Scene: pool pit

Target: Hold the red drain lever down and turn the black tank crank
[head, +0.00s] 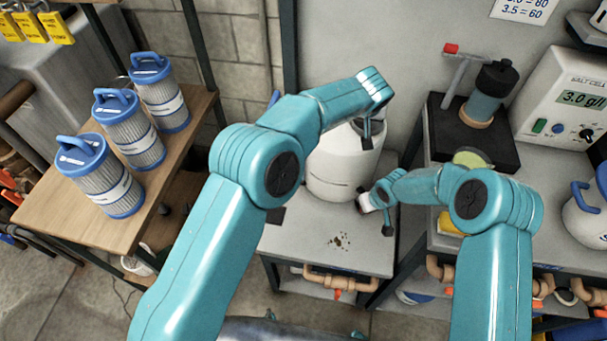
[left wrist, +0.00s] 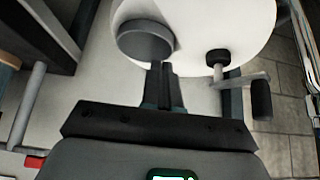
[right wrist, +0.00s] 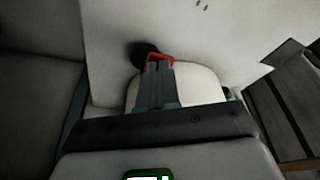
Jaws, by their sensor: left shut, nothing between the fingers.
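The white tank (head: 338,170) stands on a grey bench, partly hidden behind my left arm. In the left wrist view, a grey cap (left wrist: 147,42) and the black tank crank (left wrist: 261,100) sit on the tank's side. My left gripper (left wrist: 166,72) is shut and empty between cap and crank, apart from the crank in the picture. It hangs by the tank in the head view (head: 367,142). In the right wrist view, the red drain lever (right wrist: 159,57) is right at the fingertips of my right gripper (right wrist: 160,70). The fingers look close together, but their hold on the lever is unclear.
Several blue-capped filter cartridges (head: 124,128) stand on a wooden shelf at left. A pump with a red-tipped rod (head: 451,48) and a salt-cell meter (head: 570,95) stand at right. Brown specks (head: 338,242) lie on the bare front of the bench.

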